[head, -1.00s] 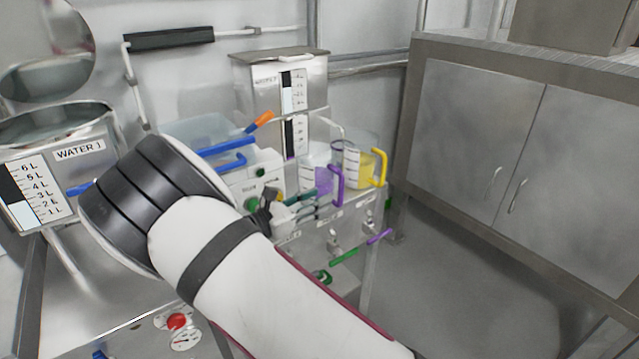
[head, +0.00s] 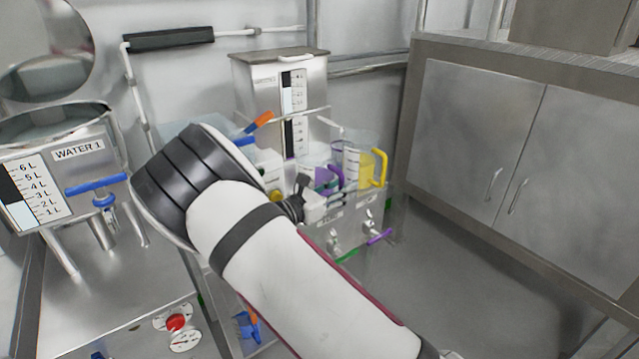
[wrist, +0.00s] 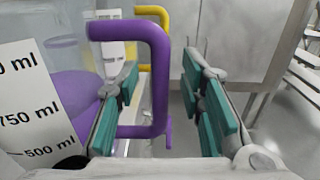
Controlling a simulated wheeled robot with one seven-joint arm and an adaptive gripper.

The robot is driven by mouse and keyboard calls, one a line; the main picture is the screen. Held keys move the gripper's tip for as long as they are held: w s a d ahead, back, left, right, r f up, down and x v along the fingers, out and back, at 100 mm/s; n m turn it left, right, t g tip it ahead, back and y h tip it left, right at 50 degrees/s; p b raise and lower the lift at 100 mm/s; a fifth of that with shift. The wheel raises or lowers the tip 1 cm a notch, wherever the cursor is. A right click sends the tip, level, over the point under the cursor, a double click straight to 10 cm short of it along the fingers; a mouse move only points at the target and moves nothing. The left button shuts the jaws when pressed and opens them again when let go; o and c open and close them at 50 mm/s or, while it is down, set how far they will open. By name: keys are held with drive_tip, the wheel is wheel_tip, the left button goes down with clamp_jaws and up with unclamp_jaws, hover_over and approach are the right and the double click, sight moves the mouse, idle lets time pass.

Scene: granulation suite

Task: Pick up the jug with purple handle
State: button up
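The jug with the purple handle (head: 323,179) stands on the metal bench beside a yellow-handled jug, partly hidden by my gripper in the head view. In the wrist view its purple handle (wrist: 158,80) lies between the two teal finger pads of my gripper (wrist: 165,112). The fingers are open, with a gap between the handle and the right pad. The left pad is close to the jug's side of the handle; I cannot tell whether it touches. The jug's clear wall with its ml scale (wrist: 38,110) and purple contents fill the left.
The yellow-handled jug (head: 372,170) stands just behind and to the right. Metal tanks marked with litre scales, including WATER 1 (head: 78,152), stand left and behind. A purple valve lever (head: 379,237) juts from the bench front. A steel cabinet (head: 470,130) is at right, with open floor before it.

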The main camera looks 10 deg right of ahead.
clamp_jaws()
drive_tip(key=shift+r, duration=0.15)
